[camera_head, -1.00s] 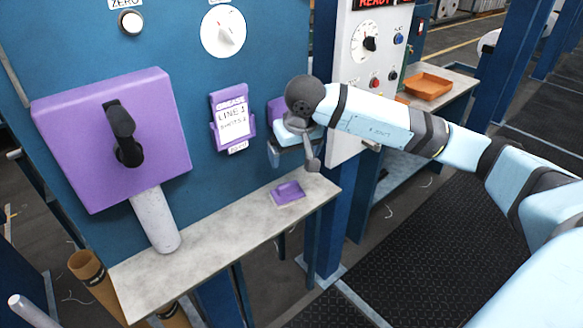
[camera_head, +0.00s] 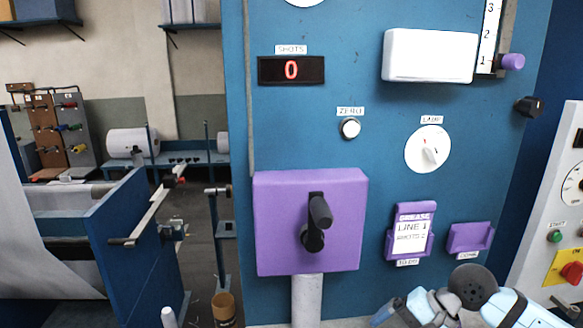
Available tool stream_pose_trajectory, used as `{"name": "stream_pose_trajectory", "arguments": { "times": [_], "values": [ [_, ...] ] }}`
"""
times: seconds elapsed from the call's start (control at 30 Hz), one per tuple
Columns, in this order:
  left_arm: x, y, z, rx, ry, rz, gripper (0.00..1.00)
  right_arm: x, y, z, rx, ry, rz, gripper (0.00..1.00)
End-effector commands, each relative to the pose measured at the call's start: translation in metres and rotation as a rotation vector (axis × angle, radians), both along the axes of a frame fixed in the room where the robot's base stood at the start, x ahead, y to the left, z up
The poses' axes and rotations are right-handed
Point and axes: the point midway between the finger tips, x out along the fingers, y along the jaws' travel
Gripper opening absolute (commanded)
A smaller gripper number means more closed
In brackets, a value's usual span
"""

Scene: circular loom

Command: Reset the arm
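My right arm shows at the lower right edge, with its dark round wrist joint (camera_head: 472,286) in front of the blue panel, below the purple holders. The pale part of my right gripper (camera_head: 410,310) reaches down to the left at the bottom edge; its fingertips are not clear, so I cannot tell whether it is open or holds anything. My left gripper is not in view. A purple box with a black lever handle (camera_head: 318,222) is on the panel, above a grey cylinder (camera_head: 306,300).
A purple holder with a "GREASE LINE 1" card (camera_head: 410,235) hangs beside an empty-looking purple holder (camera_head: 470,238). The shots display (camera_head: 291,70) reads 0, above the zero button (camera_head: 349,128). A lube dial (camera_head: 428,149) is to its right. A blue-sided machine (camera_head: 140,245) stands left.

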Motion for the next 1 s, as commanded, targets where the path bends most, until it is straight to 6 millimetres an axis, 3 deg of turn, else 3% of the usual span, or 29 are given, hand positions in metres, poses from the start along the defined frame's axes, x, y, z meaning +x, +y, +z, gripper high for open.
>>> {"name": "stream_pose_trajectory", "arguments": {
  "times": [0.03,0.1,0.23,0.37,0.47,0.57,0.6,0.67,0.8,0.9,1.0],
  "values": [
    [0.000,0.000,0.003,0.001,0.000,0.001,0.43,-0.016,0.029,-0.003,0.175,0.142,-0.081,0.93],
    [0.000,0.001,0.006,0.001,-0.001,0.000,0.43,-0.030,0.060,0.001,0.407,0.364,-0.212,0.93],
    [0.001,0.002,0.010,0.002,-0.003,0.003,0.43,-0.043,0.091,0.012,0.801,0.846,-0.471,0.93],
    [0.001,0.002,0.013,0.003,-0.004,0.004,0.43,-0.040,0.091,0.010,1.155,1.400,-0.734,0.93],
    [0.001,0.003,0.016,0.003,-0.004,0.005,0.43,-0.036,0.075,-0.013,1.404,1.863,-0.929,0.93],
    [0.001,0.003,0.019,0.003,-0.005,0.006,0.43,-0.040,0.052,-0.054,1.634,2.330,-1.101,0.93],
    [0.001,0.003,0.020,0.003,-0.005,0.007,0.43,-0.046,0.044,-0.074,-1.596,-2.331,1.074,0.93],
    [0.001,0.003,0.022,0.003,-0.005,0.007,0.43,-0.060,0.031,-0.107,-1.409,-2.118,0.937,0.93],
    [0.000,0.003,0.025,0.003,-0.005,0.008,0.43,-0.111,0.012,-0.182,-1.055,-1.651,0.648,0.93],
    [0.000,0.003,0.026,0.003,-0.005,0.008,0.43,-0.144,0.008,-0.215,-0.905,-1.425,0.511,0.93],
    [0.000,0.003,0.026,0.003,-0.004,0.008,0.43,-0.166,0.007,-0.234,-0.820,-1.288,0.429,0.93]
  ]
}}
